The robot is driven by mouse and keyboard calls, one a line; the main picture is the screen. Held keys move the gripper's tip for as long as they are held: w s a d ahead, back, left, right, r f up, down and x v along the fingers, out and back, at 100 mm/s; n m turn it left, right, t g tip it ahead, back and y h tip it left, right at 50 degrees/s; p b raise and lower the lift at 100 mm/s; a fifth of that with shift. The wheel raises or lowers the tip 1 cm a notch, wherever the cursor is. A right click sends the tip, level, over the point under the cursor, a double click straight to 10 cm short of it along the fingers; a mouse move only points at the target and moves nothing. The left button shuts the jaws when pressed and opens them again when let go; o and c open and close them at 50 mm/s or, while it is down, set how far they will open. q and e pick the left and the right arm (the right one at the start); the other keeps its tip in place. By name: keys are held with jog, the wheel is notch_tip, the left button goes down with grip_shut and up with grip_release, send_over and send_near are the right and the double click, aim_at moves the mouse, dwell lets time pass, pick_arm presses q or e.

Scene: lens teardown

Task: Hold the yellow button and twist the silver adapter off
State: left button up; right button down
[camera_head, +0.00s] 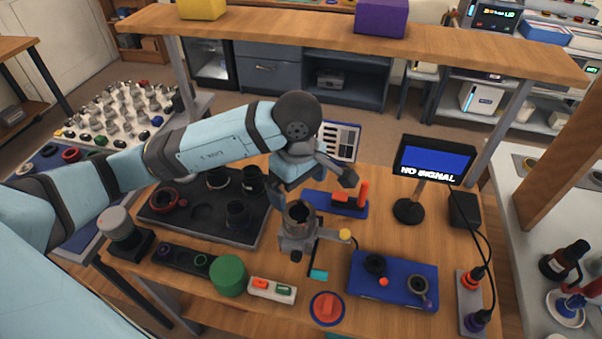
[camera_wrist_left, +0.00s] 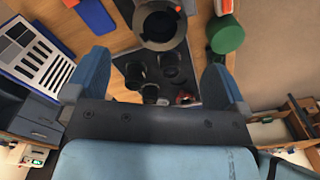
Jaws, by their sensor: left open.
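A silver-grey fixture (camera_head: 297,243) stands on the wooden table, holding an upright dark, ring-topped cylinder (camera_head: 299,213). Its open round top also shows at the upper edge of the left wrist view (camera_wrist_left: 160,24). I cannot tell the silver adapter apart from the fixture and cylinder. The round yellow button (camera_head: 345,234) sticks out at the fixture's right side. My left gripper (camera_head: 290,188) is above and behind the cylinder, apart from it. In the left wrist view its blue fingers (camera_wrist_left: 157,66) are spread with nothing between them. My right gripper does not show.
A dark tray (camera_head: 190,228) with several lens parts lies left of the fixture. A monitor (camera_head: 434,160) stands at right. A wooden shelf (camera_head: 400,42) spans the back.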

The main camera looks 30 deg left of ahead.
aim_at(299, 215)
pick_arm(q)
notch_tip(299, 215, down, 9)
jog(key=shift+p, duration=0.35)
jog(key=shift+f, duration=0.6)
jog(key=c, duration=0.9)
jog(key=shift+n, duration=1.3)
jog(key=shift+c, duration=0.2)
jog(key=shift+r+p, duration=0.55)
jog(key=shift+r, duration=0.5)
jog(key=shift+r+p, duration=1.25)
jog(key=shift+r, duration=1.25)
